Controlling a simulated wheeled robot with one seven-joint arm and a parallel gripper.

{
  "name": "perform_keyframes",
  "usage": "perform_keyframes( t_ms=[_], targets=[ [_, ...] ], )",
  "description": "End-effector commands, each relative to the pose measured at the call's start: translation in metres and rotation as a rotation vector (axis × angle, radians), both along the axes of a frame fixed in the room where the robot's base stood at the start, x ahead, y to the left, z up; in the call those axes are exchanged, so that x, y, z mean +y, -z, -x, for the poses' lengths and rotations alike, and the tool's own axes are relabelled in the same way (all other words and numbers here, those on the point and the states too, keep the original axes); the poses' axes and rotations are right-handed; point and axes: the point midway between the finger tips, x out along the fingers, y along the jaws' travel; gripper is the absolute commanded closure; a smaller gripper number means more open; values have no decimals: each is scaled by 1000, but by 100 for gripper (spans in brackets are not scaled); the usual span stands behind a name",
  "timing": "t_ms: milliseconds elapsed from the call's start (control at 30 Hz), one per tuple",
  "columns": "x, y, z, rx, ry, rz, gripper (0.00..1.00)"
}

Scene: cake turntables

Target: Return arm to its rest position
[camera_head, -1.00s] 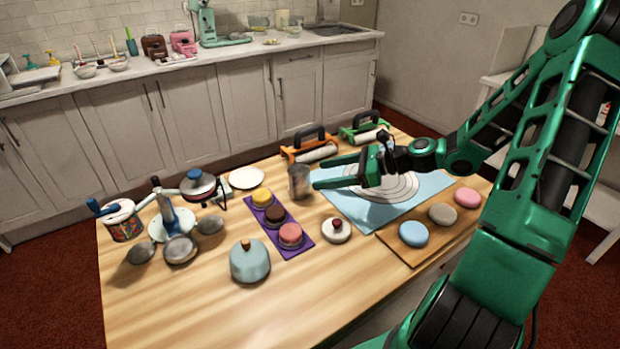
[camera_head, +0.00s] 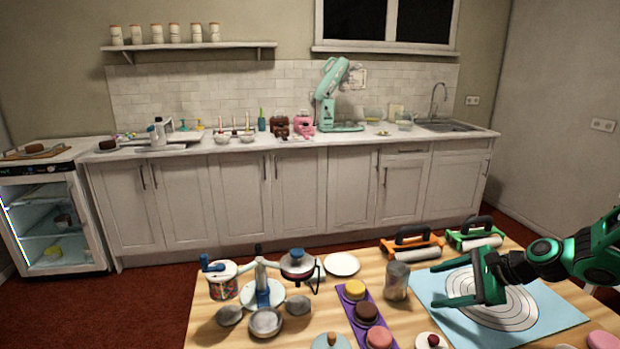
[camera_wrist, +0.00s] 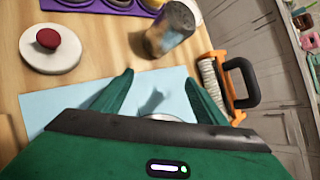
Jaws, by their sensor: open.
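My gripper (camera_head: 452,292) is open and empty. It is above the blue mat (camera_head: 548,318) with printed circles, at the right of the wooden table. In the wrist view, my gripper's two green fingers (camera_wrist: 158,95) are spread apart over the mat (camera_wrist: 45,105), with nothing between them. A metal can (camera_head: 396,282) stands just left of my gripper; it also shows beyond the fingers in the wrist view (camera_wrist: 170,28). My arm reaches in from the right edge of the head view.
Orange (camera_head: 411,243) and green (camera_head: 474,236) rollers lie behind my gripper. A purple strip (camera_head: 362,331) with small cakes and a metal scale (camera_head: 263,292) stand to the left. A red-knobbed white lid (camera_wrist: 50,65) sits near the mat. The back counter (camera_head: 300,141) is beyond the table.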

Motion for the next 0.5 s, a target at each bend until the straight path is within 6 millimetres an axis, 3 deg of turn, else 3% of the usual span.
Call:
perform_keyframes(
  t_ms=[200, 500],
  targets=[
    [-35, -9, 4, -102, -232, 412, 34],
    [-51, -27, 83, 1, -510, 698, 34]
  ],
)
